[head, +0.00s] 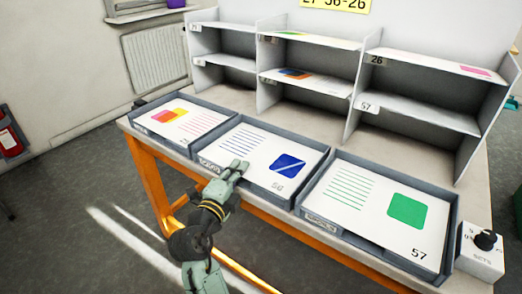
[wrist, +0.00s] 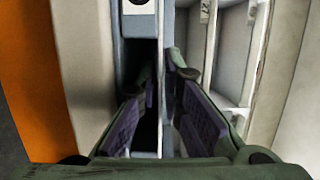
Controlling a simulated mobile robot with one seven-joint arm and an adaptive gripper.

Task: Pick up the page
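Three white pages lie in grey trays on the table. The left page (head: 178,122) has an orange-red patch and pink lines. The middle page (head: 262,160) has blue lines, a dark blue square and a blurred number. The right page (head: 365,207) has green lines, a green square and the number 57. I see no page held.
A grey shelf unit (head: 350,92) with numbered compartments stands behind the trays; some hold pages (head: 297,80). A small white box with a black knob (head: 482,250) stands at the right table end. The orange table frame (head: 150,185) is below.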

